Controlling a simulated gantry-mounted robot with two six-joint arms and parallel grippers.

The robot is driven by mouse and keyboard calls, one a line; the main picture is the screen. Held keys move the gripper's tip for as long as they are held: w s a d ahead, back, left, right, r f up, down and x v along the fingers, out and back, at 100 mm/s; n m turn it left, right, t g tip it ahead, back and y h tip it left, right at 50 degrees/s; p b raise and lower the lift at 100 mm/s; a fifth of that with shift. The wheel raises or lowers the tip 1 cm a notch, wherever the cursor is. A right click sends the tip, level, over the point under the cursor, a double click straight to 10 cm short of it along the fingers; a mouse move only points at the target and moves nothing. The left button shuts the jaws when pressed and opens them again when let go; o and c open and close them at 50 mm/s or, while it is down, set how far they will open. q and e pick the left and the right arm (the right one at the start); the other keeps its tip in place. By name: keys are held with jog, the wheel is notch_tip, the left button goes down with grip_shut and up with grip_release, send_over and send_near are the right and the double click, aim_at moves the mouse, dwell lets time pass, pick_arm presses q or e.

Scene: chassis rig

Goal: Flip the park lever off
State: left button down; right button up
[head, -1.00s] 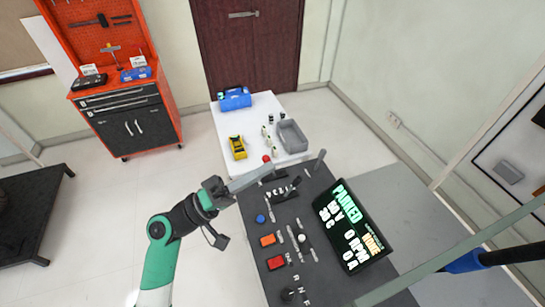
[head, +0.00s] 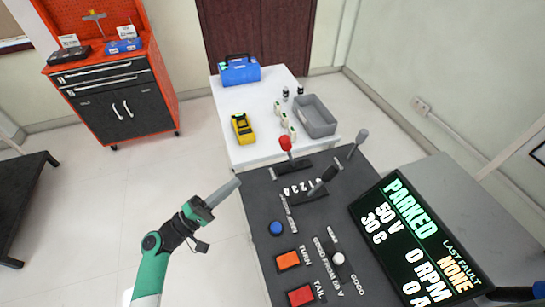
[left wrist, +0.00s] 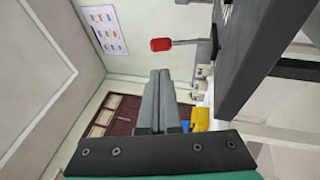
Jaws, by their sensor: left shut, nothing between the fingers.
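A lever with a red knob (head: 285,143) stands up from its slotted base at the far left end of the dark console (head: 262,200). I see no label naming the park lever. The red knob (left wrist: 160,44) also shows in the left wrist view, above and apart from my fingertips. The display (head: 415,240) reads PARKED. My left gripper (head: 237,183) is shut and empty, left of the console edge, below and left of the red-knobbed lever in the head view. Its closed fingers (left wrist: 158,80) show in the left wrist view. My right gripper is not in view.
A grey-knobbed lever (head: 362,135) and a black-handled lever (head: 328,174) stand near the red one. Blue (head: 276,228), orange (head: 288,260) and red (head: 301,295) buttons lie nearer. A white table (head: 228,110) behind holds a grey bin (head: 315,115). Floor left of the console is clear.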

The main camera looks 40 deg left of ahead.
pick_arm(q)
jog(key=shift+d, duration=0.15)
jog(key=b, duration=0.1)
send_near(290, 153)
jog(key=w+r, duration=0.4)
jog(key=r, duration=0.2)
jog(key=shift+w+a+f, duration=0.1)
jog(key=shift+a+f, duration=0.1)
jog(key=shift+f, duration=0.05)
